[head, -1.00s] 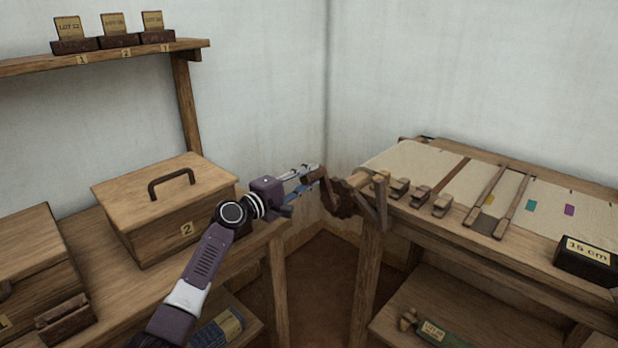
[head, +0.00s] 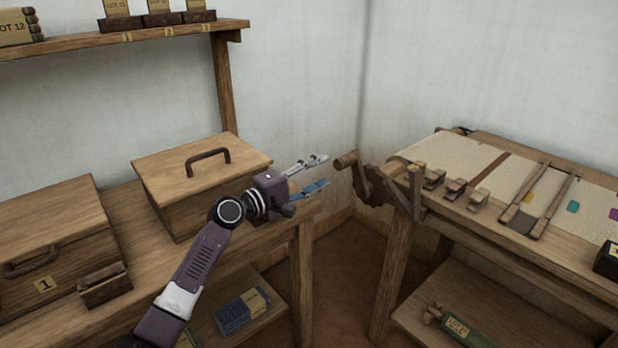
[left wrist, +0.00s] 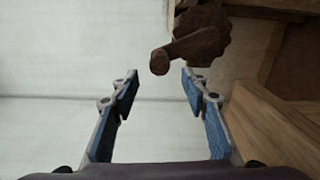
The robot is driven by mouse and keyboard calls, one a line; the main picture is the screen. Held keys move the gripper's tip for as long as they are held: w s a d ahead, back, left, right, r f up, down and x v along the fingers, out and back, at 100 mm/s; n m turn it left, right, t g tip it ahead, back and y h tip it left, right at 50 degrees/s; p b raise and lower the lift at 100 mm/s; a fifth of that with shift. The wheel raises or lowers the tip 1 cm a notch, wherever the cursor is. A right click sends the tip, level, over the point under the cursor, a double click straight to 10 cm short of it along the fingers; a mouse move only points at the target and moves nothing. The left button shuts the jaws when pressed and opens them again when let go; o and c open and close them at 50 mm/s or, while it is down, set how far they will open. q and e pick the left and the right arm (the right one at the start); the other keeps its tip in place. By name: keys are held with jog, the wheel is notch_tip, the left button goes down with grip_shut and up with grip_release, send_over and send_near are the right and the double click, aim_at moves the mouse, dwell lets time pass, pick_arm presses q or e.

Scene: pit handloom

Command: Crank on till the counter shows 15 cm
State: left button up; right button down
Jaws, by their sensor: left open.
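The crank (head: 363,178) is a dark wooden arm with a round handle (head: 346,159) at the left end of the loom (head: 516,184). My left gripper (head: 323,172) is open and empty, a little to the left of the handle and apart from it. In the left wrist view the handle (left wrist: 162,62) shows just beyond the open fingertips (left wrist: 159,73). The counter (head: 607,262) is a dark block cut off at the right edge, and its reading is not legible now. My right gripper is not in view.
Two wooden chests, one lidded (head: 203,160) and one marked 1 (head: 48,215), stand on the left bench. A shelf (head: 135,39) with lot cards hangs above. A green roll (head: 462,328) lies below the loom. A floor gap (head: 335,275) separates bench and loom.

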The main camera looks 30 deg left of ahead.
pick_arm(q)
jog(key=v, duration=0.3)
jog(key=shift+s, duration=0.25)
